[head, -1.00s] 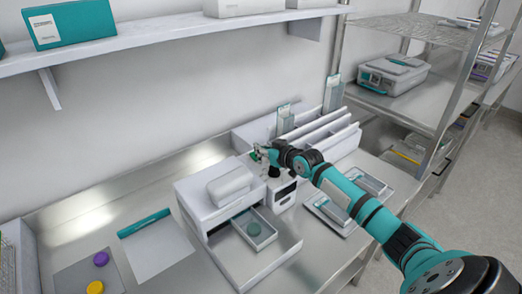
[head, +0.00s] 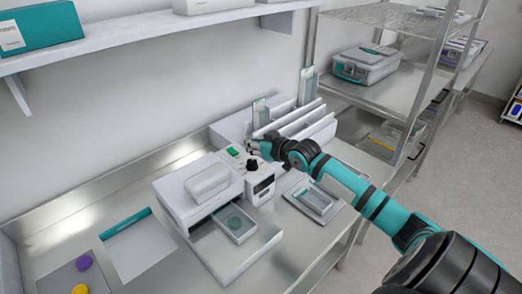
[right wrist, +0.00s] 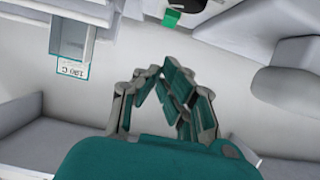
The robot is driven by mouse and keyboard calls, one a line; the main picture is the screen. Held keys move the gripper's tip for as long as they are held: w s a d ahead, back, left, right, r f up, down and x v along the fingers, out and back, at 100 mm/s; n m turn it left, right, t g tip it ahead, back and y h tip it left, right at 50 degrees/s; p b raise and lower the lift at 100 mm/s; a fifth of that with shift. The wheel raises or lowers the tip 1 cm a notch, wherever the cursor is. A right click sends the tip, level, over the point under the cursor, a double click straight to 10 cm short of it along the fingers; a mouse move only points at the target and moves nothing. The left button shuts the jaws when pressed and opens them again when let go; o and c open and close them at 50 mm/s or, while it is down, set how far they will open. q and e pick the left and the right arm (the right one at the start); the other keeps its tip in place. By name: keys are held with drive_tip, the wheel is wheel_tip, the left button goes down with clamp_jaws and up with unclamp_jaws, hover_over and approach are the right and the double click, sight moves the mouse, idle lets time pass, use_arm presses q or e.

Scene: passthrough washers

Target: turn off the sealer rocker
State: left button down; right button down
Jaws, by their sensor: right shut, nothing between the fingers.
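The sealer (head: 263,199) is a white box with a dark front display and a black knob (head: 252,164) on top. Its green rocker (head: 233,152) is on the top surface, left of and behind the knob. The rocker also shows in the right wrist view (right wrist: 171,18) at the top edge, beside the cut-off knob. My right gripper (head: 251,146) is just right of the rocker in the head view, apart from it. In the right wrist view my right gripper (right wrist: 167,75) has its fingertips together, with nothing between them. My left gripper is not in view.
A white machine with an open drawer (head: 236,224) stands left of the sealer. A slotted white rack (head: 300,125) with upright pouches is behind it. Flat trays (head: 313,200) lie to the right. A wall shelf (head: 150,40) hangs above. A wire shelving unit stands at right.

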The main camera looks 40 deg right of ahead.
drive_tip(key=s, duration=0.3)
drive_tip(key=shift+s+d+b, duration=0.1)
drive_tip(key=shift+s+b, duration=0.05)
drive_tip(key=shift+b, duration=0.2)
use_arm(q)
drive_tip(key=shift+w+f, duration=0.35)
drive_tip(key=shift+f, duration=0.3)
use_arm(e)
drive_tip(key=shift+s+r, duration=0.15)
drive_tip(key=shift+s, duration=0.15)
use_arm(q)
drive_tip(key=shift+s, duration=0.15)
